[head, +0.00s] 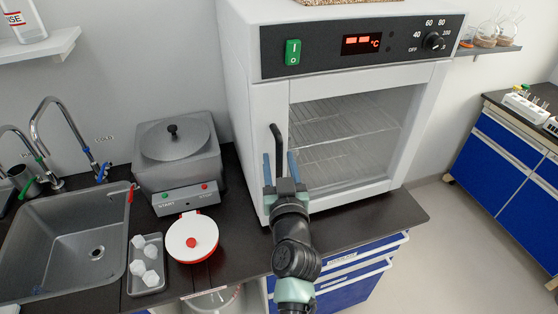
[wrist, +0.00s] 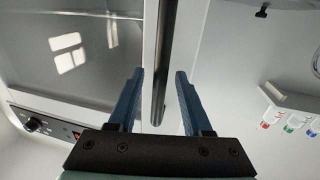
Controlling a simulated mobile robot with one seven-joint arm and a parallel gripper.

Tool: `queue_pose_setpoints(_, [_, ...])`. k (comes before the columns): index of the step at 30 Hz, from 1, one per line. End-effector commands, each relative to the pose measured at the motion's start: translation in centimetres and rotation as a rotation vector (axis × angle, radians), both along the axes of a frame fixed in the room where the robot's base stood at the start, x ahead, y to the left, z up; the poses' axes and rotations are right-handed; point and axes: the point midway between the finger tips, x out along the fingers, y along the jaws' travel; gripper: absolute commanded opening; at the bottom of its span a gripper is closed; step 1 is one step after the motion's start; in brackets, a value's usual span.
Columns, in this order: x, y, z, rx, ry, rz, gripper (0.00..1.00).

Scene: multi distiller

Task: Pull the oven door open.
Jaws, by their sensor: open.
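The white oven (head: 238,110) stands on the dark counter, with a control panel (head: 360,45) along its top. Its door (head: 350,135) has a large glass window, with wire racks behind it, and looks shut. A black vertical bar handle (head: 277,140) is on the door's left side. My gripper (head: 279,158) is open at the handle's lower part, one blue finger on each side. In the wrist view the handle (wrist: 168,45) runs between the two spread fingers of my gripper (wrist: 160,75), with gaps showing on both sides.
Left of the oven are a grey lidded bath (head: 175,145), a red and white round pot (head: 192,238), a tray with white pieces (head: 146,278) and a sink (head: 70,245). Blue drawers (head: 340,280) are below the counter. Open floor (head: 450,240) lies to the right.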

Motion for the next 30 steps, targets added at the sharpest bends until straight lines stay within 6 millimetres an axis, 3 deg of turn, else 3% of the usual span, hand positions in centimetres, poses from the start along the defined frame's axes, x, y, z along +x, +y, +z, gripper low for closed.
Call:
queue_pose_setpoints(8, [0.11,0.00,-0.01,0.000,0.000,0.000,0.50])
queue_pose_setpoints(17, [0.09,-0.01,-0.01,0.000,0.000,0.000,0.00])
queue_pose_setpoints(30, [0.09,-0.02,-0.02,0.000,0.000,0.000,0.00])
